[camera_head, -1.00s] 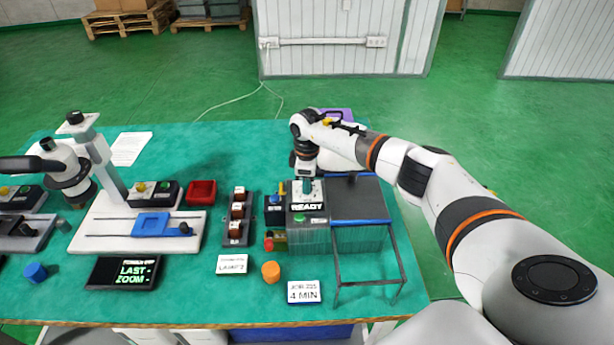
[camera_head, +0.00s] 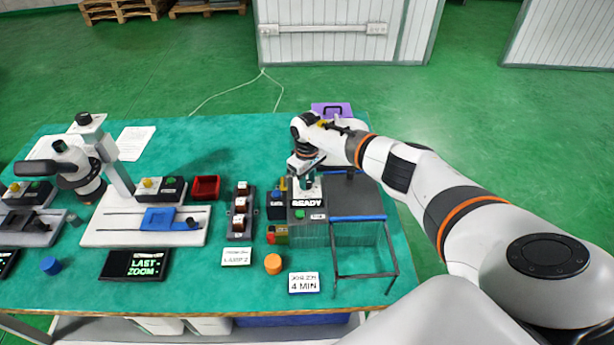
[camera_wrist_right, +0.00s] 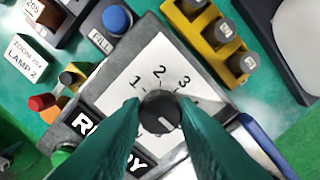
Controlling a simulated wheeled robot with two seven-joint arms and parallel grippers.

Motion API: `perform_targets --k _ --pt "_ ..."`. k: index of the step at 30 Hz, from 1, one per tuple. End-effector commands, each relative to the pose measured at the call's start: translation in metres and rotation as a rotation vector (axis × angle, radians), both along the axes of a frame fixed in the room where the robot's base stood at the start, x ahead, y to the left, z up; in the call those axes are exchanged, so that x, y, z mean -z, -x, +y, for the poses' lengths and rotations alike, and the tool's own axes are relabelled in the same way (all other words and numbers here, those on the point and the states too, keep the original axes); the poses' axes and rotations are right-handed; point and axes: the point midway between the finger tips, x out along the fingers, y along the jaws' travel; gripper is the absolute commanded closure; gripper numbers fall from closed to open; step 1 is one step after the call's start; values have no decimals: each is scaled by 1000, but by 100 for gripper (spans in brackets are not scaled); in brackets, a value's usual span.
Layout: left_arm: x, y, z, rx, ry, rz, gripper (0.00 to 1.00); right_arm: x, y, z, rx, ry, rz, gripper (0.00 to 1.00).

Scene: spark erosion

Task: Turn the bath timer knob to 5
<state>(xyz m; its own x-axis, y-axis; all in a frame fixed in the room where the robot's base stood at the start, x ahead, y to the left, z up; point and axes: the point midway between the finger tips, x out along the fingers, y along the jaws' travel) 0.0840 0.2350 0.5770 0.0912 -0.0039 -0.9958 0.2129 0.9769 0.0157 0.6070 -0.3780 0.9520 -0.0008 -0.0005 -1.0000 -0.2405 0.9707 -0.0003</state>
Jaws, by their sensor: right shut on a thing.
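The bath timer knob (camera_wrist_right: 160,113) is a dark round knob on a white dial plate (camera_wrist_right: 150,62) on top of the grey bath unit (camera_head: 307,237). The numbers 1, 2 and 3 show clearly around it; the rest of the scale is largely hidden by the fingers. A small white mark shows on the knob's lower right part. My right gripper (camera_wrist_right: 160,118) is shut on the knob, a green-covered finger on each side. It also shows from above in the head view (camera_head: 305,181). My left gripper is not in view.
A READY display (camera_head: 307,202) and green button (camera_head: 300,214) are at the dial's near side. A blue FILL button (camera_wrist_right: 116,20) and a yellow block with dark knobs (camera_wrist_right: 222,42) are close by. A "4 MIN" card (camera_head: 304,283) and an orange cap (camera_head: 273,264) lie in front.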

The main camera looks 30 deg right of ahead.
Motion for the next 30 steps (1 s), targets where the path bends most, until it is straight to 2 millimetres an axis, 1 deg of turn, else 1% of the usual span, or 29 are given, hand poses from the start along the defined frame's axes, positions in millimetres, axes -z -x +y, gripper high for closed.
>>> perform_targets --k 13,14,15,17,26,29,30 --pt "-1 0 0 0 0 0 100 -1 -1 -1 9 1 -4 96" --pt "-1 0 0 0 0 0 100 -1 -1 -1 9 1 -4 68" --pt "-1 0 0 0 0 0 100 -1 -1 -1 9 0 -3 62" --pt "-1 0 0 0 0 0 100 -1 -1 -1 9 0 -3 52" --pt "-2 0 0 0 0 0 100 -2 0 0 8 0 -1 51" --pt "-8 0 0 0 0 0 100 -11 0 0 8 -2 -1 51" --pt "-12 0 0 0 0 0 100 -17 0 0 7 -1 -1 51"
